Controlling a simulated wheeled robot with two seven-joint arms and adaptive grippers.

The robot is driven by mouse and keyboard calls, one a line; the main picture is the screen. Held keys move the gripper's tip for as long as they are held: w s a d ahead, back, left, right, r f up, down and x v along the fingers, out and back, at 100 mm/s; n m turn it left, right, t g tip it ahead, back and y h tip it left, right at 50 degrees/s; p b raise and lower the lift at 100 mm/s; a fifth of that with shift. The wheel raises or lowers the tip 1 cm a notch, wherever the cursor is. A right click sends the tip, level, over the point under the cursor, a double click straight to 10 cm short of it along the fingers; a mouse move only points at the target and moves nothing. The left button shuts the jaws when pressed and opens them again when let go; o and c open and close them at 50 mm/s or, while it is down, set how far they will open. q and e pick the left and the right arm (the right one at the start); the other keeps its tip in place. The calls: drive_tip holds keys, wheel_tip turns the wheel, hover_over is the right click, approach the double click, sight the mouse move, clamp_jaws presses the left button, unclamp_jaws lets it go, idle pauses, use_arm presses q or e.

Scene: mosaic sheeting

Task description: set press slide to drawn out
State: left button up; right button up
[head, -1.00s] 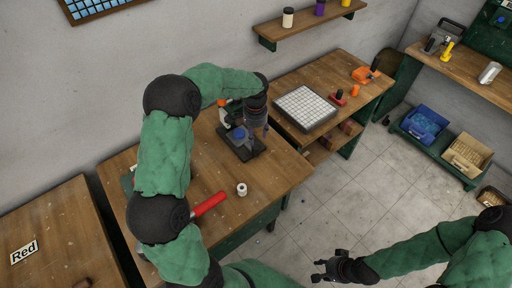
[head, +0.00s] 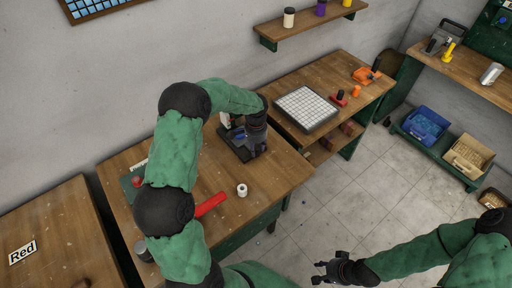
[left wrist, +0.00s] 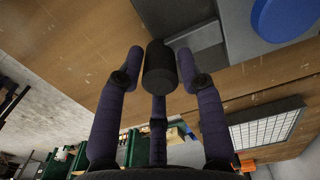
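The press (head: 236,146) stands on the wooden bench, dark grey with a blue part, partly hidden by my left arm. In the left wrist view its grey base (left wrist: 232,28) and a blue disc (left wrist: 288,18) show at the top. A black cylindrical knob (left wrist: 160,68) sticks out at the press's edge. My left gripper (head: 257,152) is at the press's front right corner. In the left wrist view its purple fingers (left wrist: 160,62) stand apart on both sides of the knob, with narrow gaps visible. My right gripper (head: 328,270) is open and empty above the floor.
A red bar-like handle (head: 210,205) and a white roll (head: 242,190) are on the bench in front of the press. A white gridded board (head: 307,107) lies on the bench to the right. Open floor lies at the lower right.

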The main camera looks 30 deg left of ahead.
use_arm(q)
clamp_jaws()
drive_tip(key=s+d, duration=0.1)
drive_tip(key=d, duration=0.3)
drive_tip(key=s+d, duration=0.2)
drive_tip(key=d, duration=0.1)
drive_tip(key=s+d+b, duration=0.1)
drive_tip(key=d, duration=0.3)
drive_tip(key=shift+s+d, duration=0.55)
drive_tip(key=shift+d, duration=0.1)
drive_tip(key=o, duration=0.6)
unclamp_jaws()
drive_tip(key=shift+o, duration=0.2)
drive_tip(key=shift+d, duration=0.15)
